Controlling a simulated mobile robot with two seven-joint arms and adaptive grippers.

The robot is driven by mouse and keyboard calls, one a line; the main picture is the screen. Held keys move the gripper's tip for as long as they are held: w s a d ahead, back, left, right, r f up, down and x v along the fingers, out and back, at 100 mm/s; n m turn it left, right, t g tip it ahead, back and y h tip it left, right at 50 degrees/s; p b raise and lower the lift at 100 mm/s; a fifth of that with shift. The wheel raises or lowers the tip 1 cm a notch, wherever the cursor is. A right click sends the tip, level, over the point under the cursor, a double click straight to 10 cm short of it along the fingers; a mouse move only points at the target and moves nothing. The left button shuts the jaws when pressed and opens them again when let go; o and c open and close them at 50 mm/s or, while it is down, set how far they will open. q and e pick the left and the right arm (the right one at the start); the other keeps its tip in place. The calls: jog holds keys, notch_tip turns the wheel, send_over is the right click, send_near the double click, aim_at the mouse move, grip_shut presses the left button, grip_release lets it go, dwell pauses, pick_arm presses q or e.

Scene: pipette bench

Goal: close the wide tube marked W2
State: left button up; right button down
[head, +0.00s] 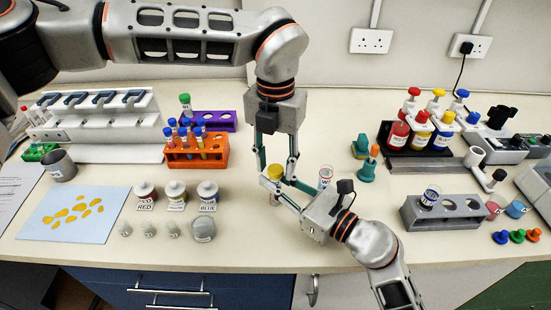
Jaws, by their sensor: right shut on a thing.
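A wide tube (275,198) with a yellow top (275,172) is near the middle of the bench. My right gripper (276,187) reaches in from the lower right and is shut on it. My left gripper (277,172) comes down from above, its fingers apart on either side of the yellow top; whether they touch it I cannot tell. A second wide tube (325,174) stands just to the right, behind my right gripper, with a label starting with W. The rest of that label is unreadable, and the label of the held tube is hidden.
A grey rack (443,213) with a labelled tube stands to the right, near small coloured stoppers (517,237). An orange tube rack (196,152) and lidded jars (176,195) are to the left. A teal stand (367,170) is right of the second tube.

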pick_arm(q)
grip_shut()
jog(key=shift+m, duration=0.9)
jog(key=shift+o, duration=0.3)
grip_release()
jog(key=shift+r, duration=0.1)
jog(key=shift+r, duration=2.2)
jog(key=shift+c, duration=0.3)
